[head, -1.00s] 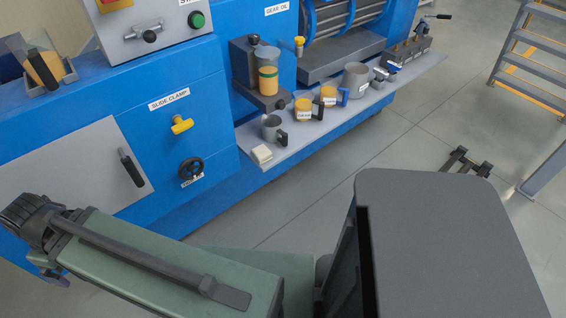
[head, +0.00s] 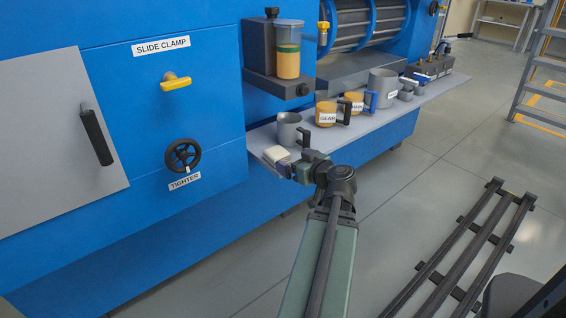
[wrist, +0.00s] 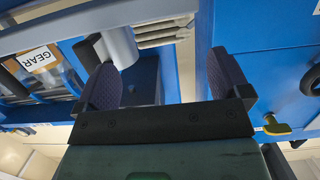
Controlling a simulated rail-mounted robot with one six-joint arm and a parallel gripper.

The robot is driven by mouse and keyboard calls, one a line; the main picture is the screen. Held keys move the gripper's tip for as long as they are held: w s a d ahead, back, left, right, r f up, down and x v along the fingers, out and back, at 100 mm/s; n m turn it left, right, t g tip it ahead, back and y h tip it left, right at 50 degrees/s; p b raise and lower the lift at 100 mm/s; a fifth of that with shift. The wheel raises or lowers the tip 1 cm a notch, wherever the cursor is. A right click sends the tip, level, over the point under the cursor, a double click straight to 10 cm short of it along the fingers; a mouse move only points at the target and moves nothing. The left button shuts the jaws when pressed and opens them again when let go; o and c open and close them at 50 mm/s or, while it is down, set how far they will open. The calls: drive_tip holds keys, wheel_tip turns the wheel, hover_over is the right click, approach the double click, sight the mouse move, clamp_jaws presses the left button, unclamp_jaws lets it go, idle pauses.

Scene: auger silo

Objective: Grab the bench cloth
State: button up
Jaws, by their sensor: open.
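The bench cloth (head: 276,155) is a folded cream pad at the near left end of the grey shelf (head: 345,125). In the wrist view the cloth (wrist: 165,30) shows as pale layers beyond the fingers, between their lines but nearer the left finger. My gripper (head: 290,170) is at the cloth's right front side in the head view, partly covering it. In the wrist view my gripper (wrist: 165,80) has its two purple-grey fingers wide apart with nothing between them. I cannot tell whether a finger touches the cloth.
A grey mug (head: 288,129) stands right behind the cloth; it also shows near the left finger (wrist: 120,42). The GEAR jar (head: 326,114), another orange jar and a larger grey mug (head: 383,88) stand farther along. A yellow-handled clamp (head: 176,83) and handwheel (head: 183,155) stick out at left.

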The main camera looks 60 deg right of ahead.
sight(278, 152)
drive_tip(key=b+x, duration=0.1)
drive_tip(key=x, duration=0.7)
drive_tip(key=shift+w+d+f, duration=0.1)
drive_tip(key=shift+w+f, duration=0.1)
drive_tip(key=shift+w, duration=0.05)
drive_tip(key=shift+r, duration=0.1)
drive_tip(key=c, duration=1.1)
drive_tip(key=shift+o, duration=0.2)
wheel_tip(278, 152, up, 10)
drive_tip(key=p, duration=1)
drive_tip(key=shift+r, duration=0.15)
